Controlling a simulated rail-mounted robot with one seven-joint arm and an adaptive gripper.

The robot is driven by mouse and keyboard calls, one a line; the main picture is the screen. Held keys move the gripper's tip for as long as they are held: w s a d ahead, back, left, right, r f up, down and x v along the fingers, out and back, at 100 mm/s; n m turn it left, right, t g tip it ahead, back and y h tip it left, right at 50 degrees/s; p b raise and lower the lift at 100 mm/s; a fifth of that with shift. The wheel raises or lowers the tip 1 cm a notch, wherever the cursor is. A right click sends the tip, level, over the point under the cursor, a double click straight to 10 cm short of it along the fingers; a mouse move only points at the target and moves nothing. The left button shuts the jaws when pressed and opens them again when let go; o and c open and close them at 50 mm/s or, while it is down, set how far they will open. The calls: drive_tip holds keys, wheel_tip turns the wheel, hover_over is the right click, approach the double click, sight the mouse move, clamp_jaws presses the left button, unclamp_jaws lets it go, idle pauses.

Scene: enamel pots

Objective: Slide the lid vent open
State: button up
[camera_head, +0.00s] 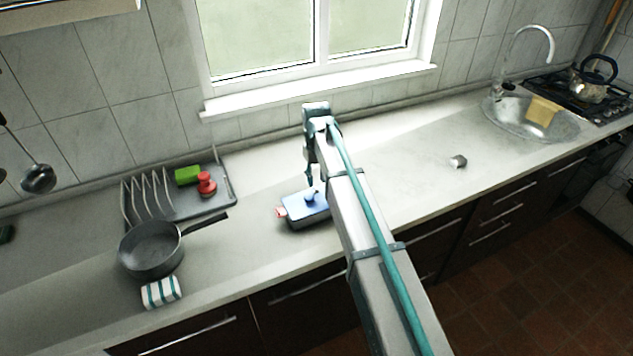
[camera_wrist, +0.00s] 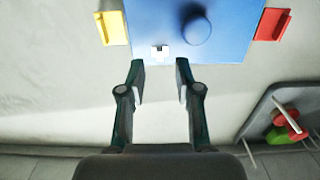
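The pot's blue lid (camera_head: 299,208) shows on the counter in the head view, partly hidden by my arm. In the wrist view the lid (camera_wrist: 150,20) fills the top middle, with a round blue knob (camera_wrist: 197,30) and a small white tab (camera_wrist: 160,53) at its near edge, which looks like the vent slider. A yellow clip (camera_wrist: 116,28) and a red clip (camera_wrist: 272,24) sit at the lid's sides. My gripper (camera_wrist: 160,68) is open, with its two fingers apart on either side of the white tab's line. Nothing shows between them. Whether they touch the lid cannot be told.
A grey dish rack (camera_head: 222,200) with a green sponge (camera_head: 187,175) and a red item (camera_head: 207,185) stands left of the pot. A pan (camera_head: 150,252) and a striped cloth (camera_head: 161,292) lie nearer. A small metal object (camera_head: 458,161) is right; counter around it is clear.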

sight(317, 188)
drive_tip(key=shift+f+p, duration=0.35)
drive_tip(key=shift+f, duration=1.3)
clamp_jaws()
